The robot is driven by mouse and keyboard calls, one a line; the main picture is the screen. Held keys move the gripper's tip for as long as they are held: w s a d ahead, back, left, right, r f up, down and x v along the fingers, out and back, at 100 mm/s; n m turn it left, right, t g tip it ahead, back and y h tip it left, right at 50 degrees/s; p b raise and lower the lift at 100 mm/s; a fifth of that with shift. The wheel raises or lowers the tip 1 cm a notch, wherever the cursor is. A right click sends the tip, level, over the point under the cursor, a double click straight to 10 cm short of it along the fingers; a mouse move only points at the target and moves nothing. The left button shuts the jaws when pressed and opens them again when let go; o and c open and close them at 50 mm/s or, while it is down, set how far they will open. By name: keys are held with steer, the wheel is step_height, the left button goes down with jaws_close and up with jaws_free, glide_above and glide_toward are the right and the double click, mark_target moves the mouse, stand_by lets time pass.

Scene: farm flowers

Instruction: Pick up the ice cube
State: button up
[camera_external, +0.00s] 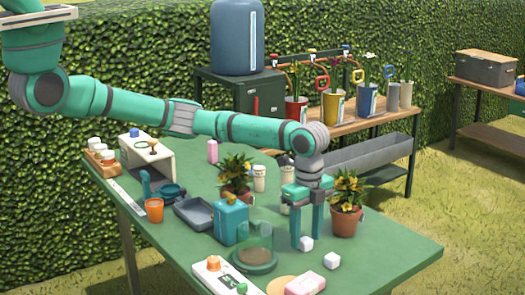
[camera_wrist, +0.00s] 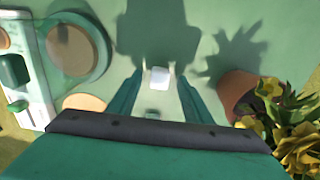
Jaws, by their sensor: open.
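A small white ice cube (camera_external: 306,243) lies on the green table. It also shows in the wrist view (camera_wrist: 159,78), between the two fingers of my gripper (camera_wrist: 159,82). In the external view my gripper (camera_external: 307,238) points straight down, with its fingertips low beside the cube. The gripper is open, and a gap shows on each side of the cube in the wrist view. Whether the tips reach the cube's height is hard to tell. A second white cube (camera_external: 331,260) lies nearer the table's front right; only a sliver shows in the wrist view (camera_wrist: 152,115).
A potted yellow-flowered plant (camera_external: 346,215) stands close right of the gripper. A round glass-walled dish (camera_external: 255,262) and blue carton (camera_external: 231,223) stand to the left. A pink-white block (camera_external: 305,284) lies in front. The table's right corner is clear.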

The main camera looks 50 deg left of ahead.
steer(key=shift+f, duration=0.65)
steer(key=c, duration=1.1)
